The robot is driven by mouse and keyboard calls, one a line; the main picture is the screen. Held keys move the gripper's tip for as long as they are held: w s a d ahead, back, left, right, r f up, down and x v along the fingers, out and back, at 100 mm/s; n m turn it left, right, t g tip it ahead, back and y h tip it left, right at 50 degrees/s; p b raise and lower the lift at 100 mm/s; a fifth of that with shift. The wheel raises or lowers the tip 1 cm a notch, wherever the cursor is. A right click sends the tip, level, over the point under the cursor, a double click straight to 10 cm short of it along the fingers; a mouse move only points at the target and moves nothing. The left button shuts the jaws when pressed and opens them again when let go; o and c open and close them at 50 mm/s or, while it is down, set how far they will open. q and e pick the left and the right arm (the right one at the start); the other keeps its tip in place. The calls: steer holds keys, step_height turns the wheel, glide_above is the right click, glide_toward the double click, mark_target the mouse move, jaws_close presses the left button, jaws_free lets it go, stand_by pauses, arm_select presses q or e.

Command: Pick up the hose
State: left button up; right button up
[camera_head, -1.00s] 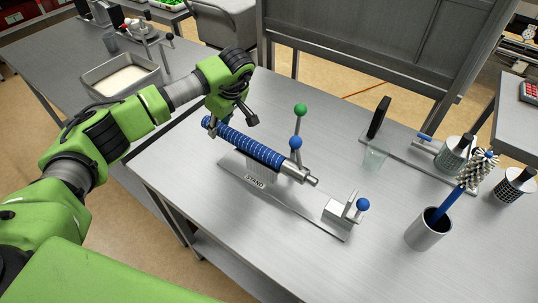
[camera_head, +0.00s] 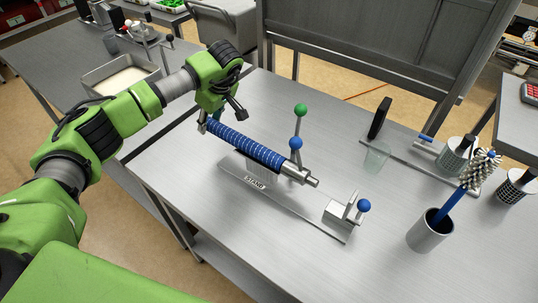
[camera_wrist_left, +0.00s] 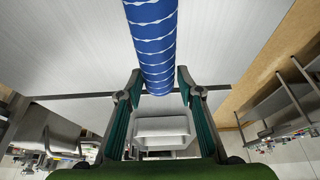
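The hose (camera_head: 250,149) is a blue ribbed tube with pale bands and a metal fitting at its near right end. It lies at a slant above the grey plate marked STAND (camera_head: 283,205). My left gripper (camera_head: 221,121) is at the far left end of the hose, with one finger on either side. In the left wrist view the hose (camera_wrist_left: 152,38) comes down from the top and ends between the open fingers (camera_wrist_left: 158,84). Both fingers look slightly apart from it. My right gripper is in neither view.
Posts with green and blue balls (camera_head: 299,110) stand just behind the hose. A small clamp with a blue knob (camera_head: 364,206) sits at the stand's right end. A metal cup with a brush (camera_head: 430,232) stands at the right. The table's front is clear.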

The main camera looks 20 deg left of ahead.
arm_select(q)
steer(key=shift+o, duration=1)
steer(key=shift+a+f, duration=0.15)
steer(key=shift+a, duration=0.4)
steer(key=shift+w+a+f, duration=0.1)
steer(key=shift+a+f, duration=0.1)
steer(key=shift+a, duration=0.05)
steer(key=shift+d, duration=0.1)
steer(key=shift+d+r, duration=0.2)
steer(key=shift+d, duration=0.05)
steer(key=shift+d+r+p, duration=0.25)
steer(key=shift+r+p, duration=0.25)
steer(key=shift+r, duration=0.2)
step_height(320, 180, up, 2)
steer(key=shift+a+r+p, duration=0.15)
steer(key=shift+r+p, duration=0.05)
steer(key=shift+p, duration=0.65)
steer(key=shift+r+p, duration=0.9)
steer(key=shift+r, duration=0.65)
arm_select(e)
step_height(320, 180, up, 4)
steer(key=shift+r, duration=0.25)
